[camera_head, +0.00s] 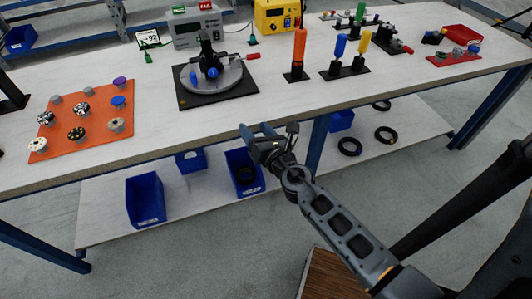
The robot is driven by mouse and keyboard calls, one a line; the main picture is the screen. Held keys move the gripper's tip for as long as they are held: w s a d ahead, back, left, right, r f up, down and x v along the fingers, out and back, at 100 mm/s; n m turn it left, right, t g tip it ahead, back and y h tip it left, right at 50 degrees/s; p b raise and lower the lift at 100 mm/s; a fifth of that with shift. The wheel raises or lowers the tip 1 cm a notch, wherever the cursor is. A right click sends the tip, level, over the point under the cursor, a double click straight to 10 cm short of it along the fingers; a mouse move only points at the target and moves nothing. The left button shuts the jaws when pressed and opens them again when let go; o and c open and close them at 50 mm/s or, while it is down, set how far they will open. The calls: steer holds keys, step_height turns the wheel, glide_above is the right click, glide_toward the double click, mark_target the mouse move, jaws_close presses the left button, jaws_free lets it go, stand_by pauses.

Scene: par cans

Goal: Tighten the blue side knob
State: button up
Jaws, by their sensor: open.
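A round grey fixture (230,84) sits on a black base plate (190,102) on the workbench, with a black upright part at its middle. Two small blue parts show on it: one (213,72) at the foot of the upright and one (193,78) toward its left. I cannot tell which of them is the side knob, or how tight either is. My gripper (257,129) is open and empty in front of the bench's front edge, below and to the right of the fixture. It touches nothing that I can see.
An orange mat (62,143) with several knobs, some blue, lies at the left. Upright orange, blue and yellow handles (299,48) stand right of the fixture. Instrument boxes (196,28) stand behind it. The bench's front edge (200,175) runs beside my gripper; blue bins (146,197) sit below.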

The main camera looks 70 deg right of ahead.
steer(key=s+a+m+y, duration=0.1)
steer(key=s+a+m, duration=0.1)
steer(key=a, duration=0.3)
steer(key=shift+s+a+f+m+t+y, duration=0.3)
steer(key=shift+s+a+f+y, duration=0.1)
stand_by(1.1)
